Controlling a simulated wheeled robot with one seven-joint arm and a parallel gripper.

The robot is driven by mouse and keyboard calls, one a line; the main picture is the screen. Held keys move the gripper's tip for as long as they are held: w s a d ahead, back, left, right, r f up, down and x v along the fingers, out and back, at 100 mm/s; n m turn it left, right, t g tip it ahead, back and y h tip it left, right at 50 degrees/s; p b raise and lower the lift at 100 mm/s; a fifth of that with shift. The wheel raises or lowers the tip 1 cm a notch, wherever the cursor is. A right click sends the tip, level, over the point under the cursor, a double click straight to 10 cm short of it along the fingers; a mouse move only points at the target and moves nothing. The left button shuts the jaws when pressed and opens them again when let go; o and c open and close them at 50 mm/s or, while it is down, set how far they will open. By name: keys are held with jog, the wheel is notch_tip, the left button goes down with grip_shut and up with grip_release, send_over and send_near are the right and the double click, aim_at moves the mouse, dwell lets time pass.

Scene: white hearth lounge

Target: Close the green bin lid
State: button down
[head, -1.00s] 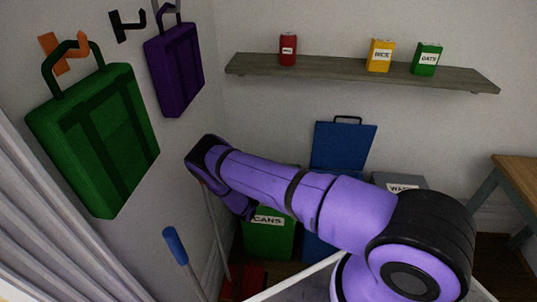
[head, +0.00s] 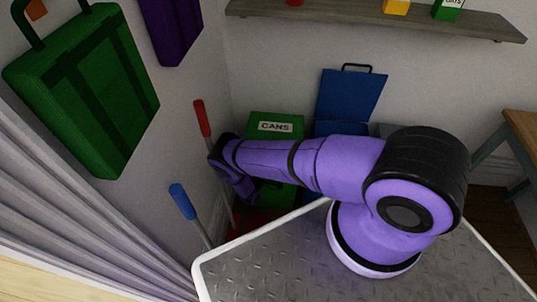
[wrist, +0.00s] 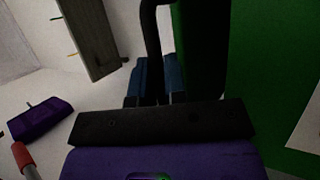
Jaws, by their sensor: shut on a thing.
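The green bin (head: 283,196) stands low by the back wall, mostly behind my arm in the head view. Its green lid (head: 262,115) shows above my arm as a sloping panel labelled CANS and looks lowered, at or near the bin top. Any gap at its front is hidden. My gripper (head: 245,190) is at the bin's front left. In the wrist view my gripper (wrist: 154,97) is shut on a black loop handle (wrist: 151,30) beside the green surfaces. A white label (wrist: 305,125) shows on the green face at right.
A blue bin lid (head: 348,98) stands upright just right of the green one. Mop handles, one red (head: 202,118) and one blue (head: 183,201), stand at left. A green bag (head: 85,90) hangs on the left wall. A shelf (head: 380,27) runs above.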

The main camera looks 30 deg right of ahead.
jog(key=shift+w+f, duration=0.1)
dwell(0.3)
jog(key=c, duration=1.2)
grip_release()
